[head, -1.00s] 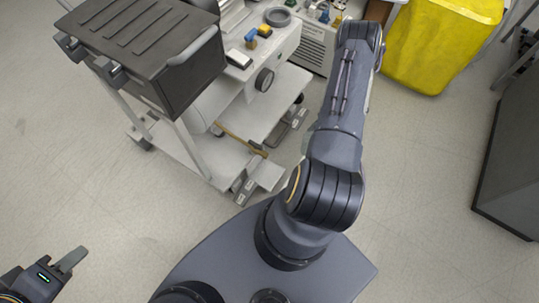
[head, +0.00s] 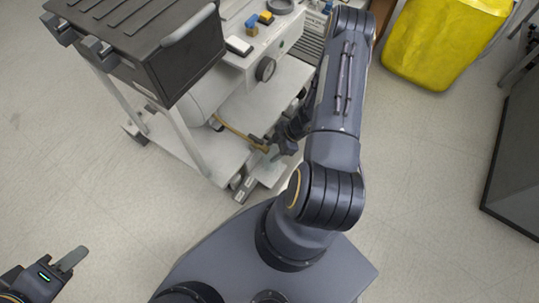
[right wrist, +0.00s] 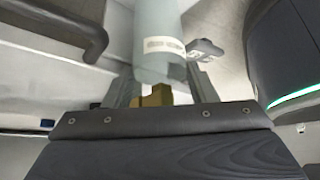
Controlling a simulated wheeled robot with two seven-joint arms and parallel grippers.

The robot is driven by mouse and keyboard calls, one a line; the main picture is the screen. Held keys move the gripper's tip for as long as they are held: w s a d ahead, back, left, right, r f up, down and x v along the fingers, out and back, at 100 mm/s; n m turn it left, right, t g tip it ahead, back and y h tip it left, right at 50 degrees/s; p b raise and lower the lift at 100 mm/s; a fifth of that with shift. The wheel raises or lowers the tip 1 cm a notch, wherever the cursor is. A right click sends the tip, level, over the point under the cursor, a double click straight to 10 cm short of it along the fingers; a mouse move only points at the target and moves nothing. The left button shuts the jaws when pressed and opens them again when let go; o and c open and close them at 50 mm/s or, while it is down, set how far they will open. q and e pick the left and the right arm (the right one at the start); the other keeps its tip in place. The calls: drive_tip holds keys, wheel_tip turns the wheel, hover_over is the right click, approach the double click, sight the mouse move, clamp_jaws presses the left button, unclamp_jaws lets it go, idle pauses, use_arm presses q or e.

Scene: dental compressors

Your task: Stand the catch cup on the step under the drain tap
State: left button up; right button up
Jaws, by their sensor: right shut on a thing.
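In the right wrist view the catch cup (right wrist: 158,40) is a pale, translucent cylinder with a light label band, between the fingers of my right gripper (right wrist: 163,88). In the head view my right gripper (head: 286,145) is shut on the cup (head: 272,161), low beside the trolley's front end. The brass drain tap (head: 262,146) is at the end of a brown pipe, close to the gripper. The pale step (head: 268,176) lies below them. I cannot tell whether the cup touches it. My left gripper (head: 73,260) is far off at lower left; its jaw gap does not show.
The white trolley (head: 190,150) carries a black box (head: 150,45) and the compressor with a dial (head: 265,69). Grey pedals (head: 243,186) stick out by the step. A yellow bin (head: 430,45) and a dark cabinet (head: 515,160) stand right. The floor at left is clear.

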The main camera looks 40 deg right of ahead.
sight(269, 155)
drive_tip(key=shift+w+a, duration=0.2)
drive_tip(key=shift+a, duration=0.1)
drive_tip(key=shift+w+a+f+b, duration=0.1)
drive_tip(key=shift+a+f+b, duration=0.1)
drive_tip(key=shift+f+b, duration=0.6)
drive_tip(key=shift+w+a+f+b, duration=0.1)
drive_tip(key=shift+a+f+b, duration=0.1)
drive_tip(key=shift+f+b, duration=0.55)
drive_tip(key=shift+f, duration=0.2)
drive_tip(key=shift+f, duration=0.2)
drive_tip(key=o, duration=1.2)
drive_tip(key=shift+r, duration=0.1)
